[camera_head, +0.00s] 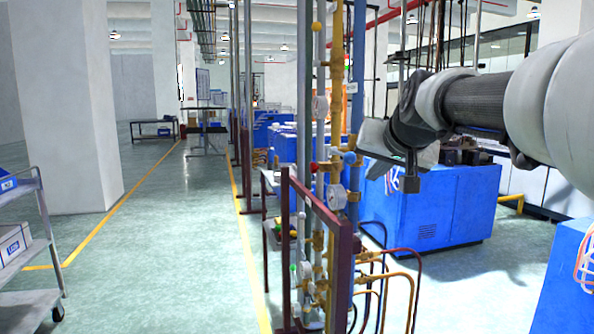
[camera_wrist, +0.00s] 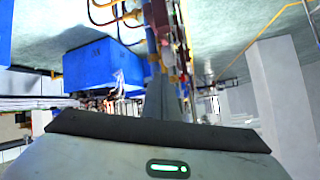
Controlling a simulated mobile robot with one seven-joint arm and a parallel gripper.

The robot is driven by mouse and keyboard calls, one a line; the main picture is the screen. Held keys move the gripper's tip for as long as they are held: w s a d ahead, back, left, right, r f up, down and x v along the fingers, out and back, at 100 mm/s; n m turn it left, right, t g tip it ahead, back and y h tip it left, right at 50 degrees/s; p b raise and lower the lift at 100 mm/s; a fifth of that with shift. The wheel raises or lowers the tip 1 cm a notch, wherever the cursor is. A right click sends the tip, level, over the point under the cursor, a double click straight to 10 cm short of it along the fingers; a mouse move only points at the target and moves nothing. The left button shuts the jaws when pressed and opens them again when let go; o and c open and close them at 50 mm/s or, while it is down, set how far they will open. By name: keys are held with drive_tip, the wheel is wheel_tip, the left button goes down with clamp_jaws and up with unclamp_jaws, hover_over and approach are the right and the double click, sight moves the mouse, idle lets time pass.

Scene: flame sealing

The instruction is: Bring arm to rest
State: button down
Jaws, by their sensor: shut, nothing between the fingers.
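My arm reaches in from the right edge in the head view. My gripper (camera_head: 410,184) is at its end, pointing down in front of a blue machine cabinet (camera_head: 428,208). It is shut and holds nothing. In the wrist view, the gripper's grey body with a green light fills the bottom, and its fingers (camera_wrist: 166,98) stand together near the middle. No object touches the fingers in either view.
Vertical pipes with valves and gauges (camera_head: 337,198) and a dark red frame (camera_head: 344,270) stand left of my gripper. Another blue cabinet (camera_head: 566,285) is at the lower right. A metal cart (camera_head: 42,243) is at the left. The floor aisle (camera_head: 170,250) is clear.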

idle(0.3)
drive_tip(key=s+a+f+n+g, duration=0.2)
drive_tip(key=s+a+f+g, duration=0.1)
drive_tip(key=s+f, duration=1)
drive_tip(key=s+a+f+n+g, duration=0.25)
drive_tip(key=s+f, duration=0.65)
drive_tip(key=s, duration=0.8)
wheel_tip(320, 180, up, 28)
drive_tip(key=p, duration=2.8)
drive_tip(key=shift+w+a+m, duration=0.3)
drive_tip(key=shift+w+m, duration=0.05)
drive_tip(key=shift+m, duration=0.1)
